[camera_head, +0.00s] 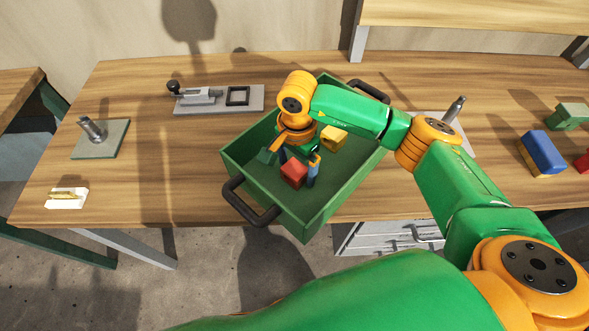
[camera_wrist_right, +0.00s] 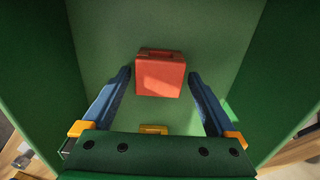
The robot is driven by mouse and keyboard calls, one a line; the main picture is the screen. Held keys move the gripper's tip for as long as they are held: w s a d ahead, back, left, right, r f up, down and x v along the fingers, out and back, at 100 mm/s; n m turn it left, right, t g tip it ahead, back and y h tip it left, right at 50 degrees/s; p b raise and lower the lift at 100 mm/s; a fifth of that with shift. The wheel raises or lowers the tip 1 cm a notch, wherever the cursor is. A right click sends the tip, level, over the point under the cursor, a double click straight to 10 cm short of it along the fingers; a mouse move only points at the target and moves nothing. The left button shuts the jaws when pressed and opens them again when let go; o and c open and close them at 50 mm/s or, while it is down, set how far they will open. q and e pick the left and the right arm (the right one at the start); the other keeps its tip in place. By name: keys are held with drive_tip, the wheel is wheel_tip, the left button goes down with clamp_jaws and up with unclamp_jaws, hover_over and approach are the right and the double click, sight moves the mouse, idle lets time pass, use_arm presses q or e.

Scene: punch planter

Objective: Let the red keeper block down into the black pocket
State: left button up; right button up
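The red keeper block (camera_head: 293,171) lies on the floor of a green tray (camera_head: 235,166). The right wrist view shows the red block (camera_wrist_right: 161,75) between the two blue fingers of my right gripper (camera_wrist_right: 160,78), with a gap on each side. My right gripper (camera_head: 299,165) reaches down into the tray, open, its fingers apart and not touching the block. The black square pocket (camera_head: 238,96) sits on a grey plate at the back of the table, left of the tray, and looks empty. My left gripper is not in view.
The tray has black handles (camera_head: 249,205). A grey toggle clamp (camera_head: 198,96) stands beside the pocket. Posts on plates stand at left (camera_head: 95,130) and right. Coloured blocks (camera_head: 543,152) lie far right.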

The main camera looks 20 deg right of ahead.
drive_tip(key=shift+s+r, duration=0.1)
drive_tip(key=c, duration=0.7)
clamp_jaws()
